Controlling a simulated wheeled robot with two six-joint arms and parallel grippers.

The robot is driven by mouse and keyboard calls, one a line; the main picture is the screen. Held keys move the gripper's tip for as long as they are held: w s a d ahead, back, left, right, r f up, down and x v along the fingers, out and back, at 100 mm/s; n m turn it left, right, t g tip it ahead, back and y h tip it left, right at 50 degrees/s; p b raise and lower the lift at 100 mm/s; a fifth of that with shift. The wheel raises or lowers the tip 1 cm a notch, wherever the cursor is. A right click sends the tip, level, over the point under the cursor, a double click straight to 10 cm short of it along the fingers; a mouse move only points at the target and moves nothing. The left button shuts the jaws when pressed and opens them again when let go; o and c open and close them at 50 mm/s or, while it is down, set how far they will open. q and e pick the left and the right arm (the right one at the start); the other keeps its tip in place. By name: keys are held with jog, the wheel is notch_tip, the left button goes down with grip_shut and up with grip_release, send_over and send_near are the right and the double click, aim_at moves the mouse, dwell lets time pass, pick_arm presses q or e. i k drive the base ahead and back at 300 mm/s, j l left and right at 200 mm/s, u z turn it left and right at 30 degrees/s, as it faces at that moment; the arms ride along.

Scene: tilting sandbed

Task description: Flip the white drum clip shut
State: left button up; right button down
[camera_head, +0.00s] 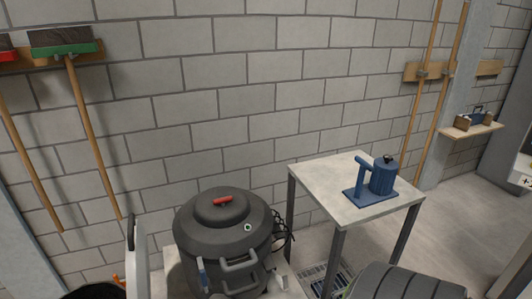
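A dark grey drum (222,237) with a domed lid stands at the bottom centre, its lower part cut off by the picture's edge. The lid has a red grip (222,201) on top. A grey looped handle (240,266) is on the drum's front. A small whitish piece (277,281), possibly the white clip, shows low on the drum's right side; I cannot tell whether it is open. Neither of my grippers shows.
A pale-topped table (325,180) with a blue hand-cranked device (381,176) stands right of the drum. A dark ridged object (405,284) is at the bottom right. A grey upright bar (136,245) stands left of the drum. Brooms hang on the block wall behind.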

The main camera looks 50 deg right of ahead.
aim_at(284, 283)
jog(key=k+z, duration=0.5)
jog(key=z, duration=1.05)
